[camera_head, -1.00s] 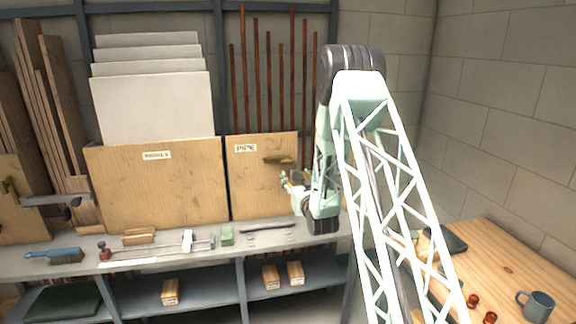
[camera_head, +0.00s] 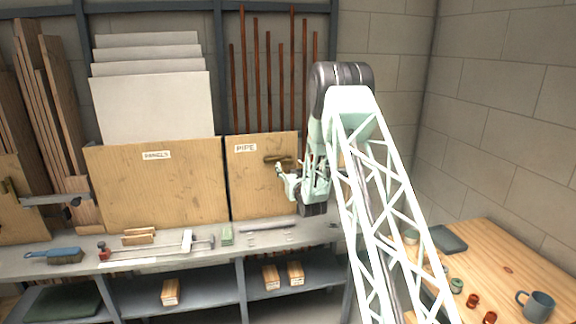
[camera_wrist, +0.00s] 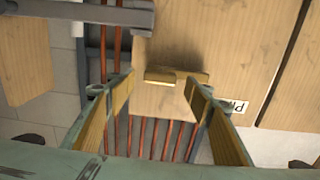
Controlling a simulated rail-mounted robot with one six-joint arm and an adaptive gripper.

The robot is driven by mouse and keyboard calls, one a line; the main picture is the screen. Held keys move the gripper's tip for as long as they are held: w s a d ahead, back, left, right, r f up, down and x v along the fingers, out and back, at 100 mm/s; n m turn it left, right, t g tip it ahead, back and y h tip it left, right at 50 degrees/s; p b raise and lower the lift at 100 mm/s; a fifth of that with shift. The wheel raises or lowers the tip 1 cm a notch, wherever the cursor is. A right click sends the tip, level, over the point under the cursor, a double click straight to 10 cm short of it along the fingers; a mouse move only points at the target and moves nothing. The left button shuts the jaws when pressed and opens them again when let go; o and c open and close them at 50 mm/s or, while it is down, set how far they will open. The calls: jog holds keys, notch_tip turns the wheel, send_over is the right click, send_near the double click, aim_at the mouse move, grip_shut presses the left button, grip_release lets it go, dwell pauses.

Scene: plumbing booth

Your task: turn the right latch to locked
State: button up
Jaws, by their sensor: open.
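The right latch (camera_head: 276,160) is a brass-brown bar on the wooden door labelled PIPE (camera_head: 250,180). It lies about level in the head view. In the wrist view the latch (camera_wrist: 172,76) shows as a short bar across the door face, between and beyond my fingertips. My gripper (camera_wrist: 158,82) is open and empty, with one finger on each side of the view. In the head view my gripper (camera_head: 281,176) is just below and in front of the latch. I cannot tell whether a finger touches it.
Another wooden door (camera_head: 155,190) stands to the left, with copper pipes (camera_head: 268,80) behind the PIPE door. Below is a grey bench (camera_head: 180,258) with a blue brush (camera_head: 55,255), a clamp and small blocks. A wooden table (camera_head: 510,270) with a mug (camera_head: 536,305) is at right.

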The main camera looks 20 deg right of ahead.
aim_at(288, 163)
jog(key=shift+x, duration=1.75)
jog(key=shift+c, duration=0.7)
jog(key=c, duration=1)
